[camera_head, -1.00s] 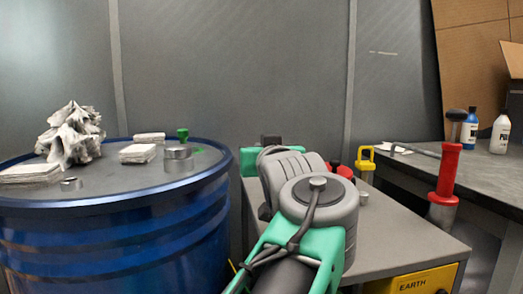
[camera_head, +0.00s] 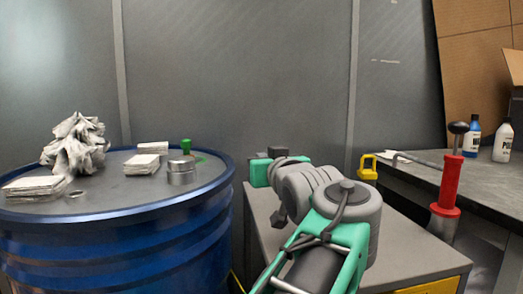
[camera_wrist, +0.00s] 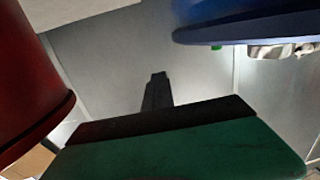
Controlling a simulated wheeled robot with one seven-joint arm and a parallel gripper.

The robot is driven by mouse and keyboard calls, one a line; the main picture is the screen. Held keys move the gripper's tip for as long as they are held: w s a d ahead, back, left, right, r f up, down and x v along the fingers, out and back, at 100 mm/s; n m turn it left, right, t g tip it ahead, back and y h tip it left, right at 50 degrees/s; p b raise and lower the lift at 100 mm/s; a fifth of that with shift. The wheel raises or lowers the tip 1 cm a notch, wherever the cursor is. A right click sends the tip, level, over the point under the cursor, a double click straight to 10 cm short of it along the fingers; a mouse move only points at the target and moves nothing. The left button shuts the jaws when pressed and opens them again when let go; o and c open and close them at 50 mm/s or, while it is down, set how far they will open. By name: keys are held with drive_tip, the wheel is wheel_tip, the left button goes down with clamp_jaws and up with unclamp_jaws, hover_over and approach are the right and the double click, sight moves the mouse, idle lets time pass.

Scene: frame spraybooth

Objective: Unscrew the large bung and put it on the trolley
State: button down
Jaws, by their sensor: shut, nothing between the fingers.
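The large bung appears to be the silver stepped cylinder (camera_head: 182,174) standing on top of the blue drum (camera_head: 120,215); I cannot tell how far it is threaded in. Silver metal pieces (camera_wrist: 270,51) also show under the drum's edge in the wrist view, which is upside down. The grey trolley (camera_head: 420,255) stands right of the drum, partly hidden by my arm. My gripper (camera_head: 277,152) is above the trolley's far left part, right of the drum and apart from the bung. Its dark fingers (camera_wrist: 158,78) are shut and hold nothing.
A small ring (camera_head: 76,194), white card stacks (camera_head: 36,187), a crumpled rag (camera_head: 76,143) and a green knob (camera_head: 186,146) are on the drum. A red-handled tool (camera_head: 449,185) stands at the right. A red rounded object (camera_wrist: 30,85) is close in the wrist view.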

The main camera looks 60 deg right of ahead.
drive_tip(key=w+d+n+t+y+p, duration=0.1)
drive_tip(key=d+y+p, duration=0.1)
drive_tip(key=w+d+n+t+y+p, duration=0.1)
drive_tip(key=w+d+n+y+p, duration=0.1)
drive_tip(key=p, duration=0.1)
drive_tip(key=shift+w+t, duration=0.15)
drive_tip(key=shift+t, duration=0.15)
drive_tip(key=c, duration=2.1)
unclamp_jaws()
drive_tip(key=o, duration=1.3)
drive_tip(key=s+a+m+g+h+b, duration=0.4)
drive_tip(key=a+h+b, duration=0.1)
drive_tip(key=b, duration=0.3)
drive_tip(key=shift+s+a+h, duration=0.3)
drive_tip(key=shift+s+a, duration=0.1)
drive_tip(key=shift+a, duration=0.05)
